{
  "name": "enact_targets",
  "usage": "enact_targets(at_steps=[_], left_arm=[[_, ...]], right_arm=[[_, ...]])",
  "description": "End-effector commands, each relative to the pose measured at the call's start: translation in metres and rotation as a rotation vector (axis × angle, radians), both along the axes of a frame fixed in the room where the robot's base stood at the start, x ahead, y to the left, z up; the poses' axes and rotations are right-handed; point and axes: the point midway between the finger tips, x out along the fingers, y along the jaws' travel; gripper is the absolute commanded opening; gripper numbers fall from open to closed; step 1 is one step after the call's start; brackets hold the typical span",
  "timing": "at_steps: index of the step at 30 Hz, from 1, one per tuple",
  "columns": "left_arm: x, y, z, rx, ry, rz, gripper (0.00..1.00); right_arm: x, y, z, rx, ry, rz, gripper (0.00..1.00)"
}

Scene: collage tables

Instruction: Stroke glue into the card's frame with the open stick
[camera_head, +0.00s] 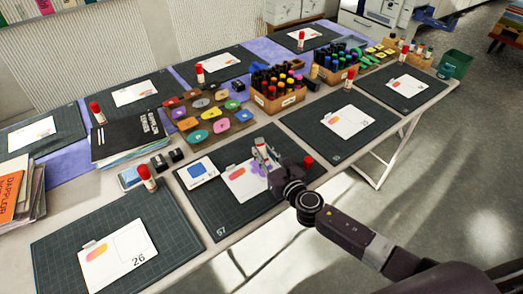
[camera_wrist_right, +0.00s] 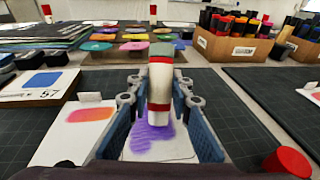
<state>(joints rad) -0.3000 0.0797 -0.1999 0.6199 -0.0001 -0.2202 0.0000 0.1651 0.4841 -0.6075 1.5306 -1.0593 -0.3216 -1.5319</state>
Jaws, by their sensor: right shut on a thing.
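My right gripper (camera_head: 262,152) is shut on a white and red glue stick (camera_wrist_right: 160,88), held upright with its lower end down at the card. The stick stands between the two blue finger pads in the right wrist view. The white card (camera_head: 236,188) lies on a dark cutting mat and has an orange-pink blob at its left (camera_wrist_right: 88,115). Purple glue (camera_wrist_right: 150,137) covers part of the card's outlined frame (camera_wrist_right: 172,152), under and around the stick's tip. The fingers hide the frame's sides. A red cap (camera_head: 308,160) stands on the mat to the right. My left gripper is not in view.
A card with a blue square (camera_head: 198,169) lies left of the work card. Behind are a board of coloured pieces (camera_head: 208,113) and a wooden box of markers (camera_head: 277,93). Other mats hold cards and capped glue sticks. The mat's front part is clear.

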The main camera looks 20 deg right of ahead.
Motion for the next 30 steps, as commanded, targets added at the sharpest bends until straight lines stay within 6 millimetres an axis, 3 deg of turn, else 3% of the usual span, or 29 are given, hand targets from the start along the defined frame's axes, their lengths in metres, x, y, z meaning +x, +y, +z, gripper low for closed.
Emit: enact_targets(at_steps=[21, 30], left_arm=[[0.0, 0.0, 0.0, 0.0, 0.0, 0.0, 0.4], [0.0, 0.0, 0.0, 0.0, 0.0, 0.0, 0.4]], right_arm=[[-0.028, -0.007, -0.002, -0.001, 0.0, 0.001, 0.0], [-0.026, -0.017, -0.001, -0.003, -0.001, -0.002, 0.0]])
